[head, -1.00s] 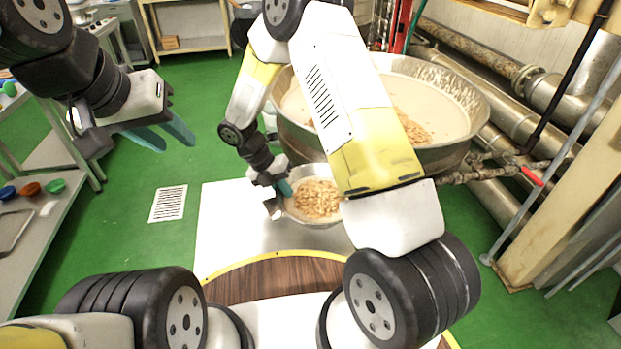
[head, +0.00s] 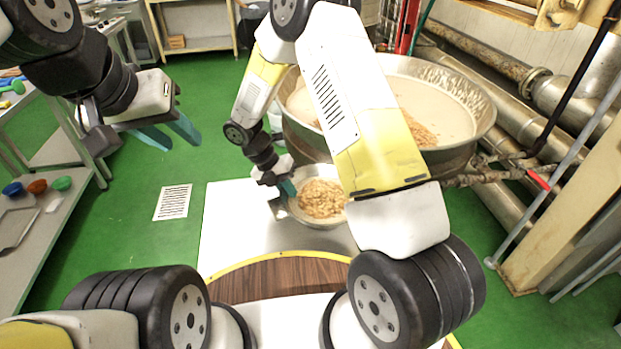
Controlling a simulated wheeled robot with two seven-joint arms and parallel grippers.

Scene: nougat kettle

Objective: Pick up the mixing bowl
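The mixing bowl (head: 334,224) is a pale metal bowl filled with chopped nuts (head: 320,198). It is roughly level, in front of the big kettle and above my white base. My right gripper (head: 288,190) is at the bowl's left rim with its teal fingers closed on it; the fingertips are partly hidden. My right arm covers part of the bowl's right side. My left gripper (head: 171,133) is at the upper left, away from the bowl. Its teal fingers are apart and hold nothing.
A large kettle (head: 455,150) with pale mix and nuts stands just behind the bowl. Pipes (head: 520,115) run along the right wall. A shelf table (head: 48,235) at the left holds small blue, orange and green bowls. Green floor (head: 140,225) is free at the left.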

